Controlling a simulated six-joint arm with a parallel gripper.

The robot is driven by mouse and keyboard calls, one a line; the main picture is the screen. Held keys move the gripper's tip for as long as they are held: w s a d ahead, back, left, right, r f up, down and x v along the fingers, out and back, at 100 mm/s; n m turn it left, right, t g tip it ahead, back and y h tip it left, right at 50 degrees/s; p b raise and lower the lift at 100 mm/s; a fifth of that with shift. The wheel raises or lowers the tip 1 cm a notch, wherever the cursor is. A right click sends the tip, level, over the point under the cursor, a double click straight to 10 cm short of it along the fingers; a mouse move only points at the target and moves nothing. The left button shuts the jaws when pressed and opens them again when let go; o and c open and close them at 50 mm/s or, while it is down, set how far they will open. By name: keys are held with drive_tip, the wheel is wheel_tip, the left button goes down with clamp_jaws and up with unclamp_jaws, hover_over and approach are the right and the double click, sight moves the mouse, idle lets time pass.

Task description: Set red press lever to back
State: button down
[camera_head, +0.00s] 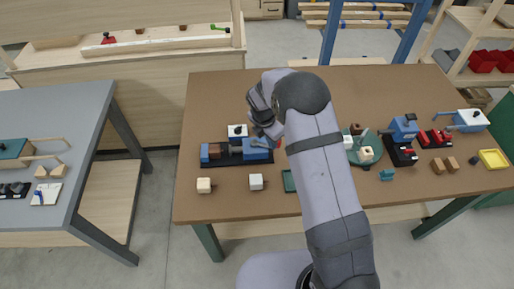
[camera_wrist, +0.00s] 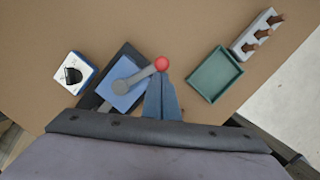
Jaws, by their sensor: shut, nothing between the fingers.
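In the wrist view, the press lever is a grey arm (camera_wrist: 140,75) with a round red knob (camera_wrist: 162,63). It pivots on a blue block (camera_wrist: 123,92) with a dark base under it. My gripper (camera_wrist: 161,84) has its fingers together and empty, right beside the red knob; I cannot tell whether they touch it. In the head view, my gripper (camera_head: 263,140) is low over the table, by a black-based device with blue parts (camera_head: 257,154). The red knob is not clear in the head view, where my arm and gripper cover that area.
A green tray (camera_wrist: 215,74) and a pale rack with brown pegs (camera_wrist: 257,36) lie to the right in the wrist view. A white-and-blue box (camera_wrist: 73,73) is to the left. Blue-and-black devices (camera_head: 403,130) stand on the table's right. Bare brown tabletop (camera_head: 215,100) lies at the back left.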

drive_tip(key=shift+w+d, duration=0.3)
drive_tip(key=shift+w, duration=0.2)
drive_tip(key=shift+w+d, duration=0.25)
drive_tip(key=shift+w, duration=0.25)
drive_tip(key=shift+d, duration=0.1)
drive_tip(key=s+a+r+b, duration=0.2)
drive_tip(key=s+a+r, duration=0.2)
drive_tip(key=r, duration=0.5)
drive_tip(key=shift+s+r, duration=0.35)
drive_tip(key=shift+s, duration=0.25)
idle(0.4)
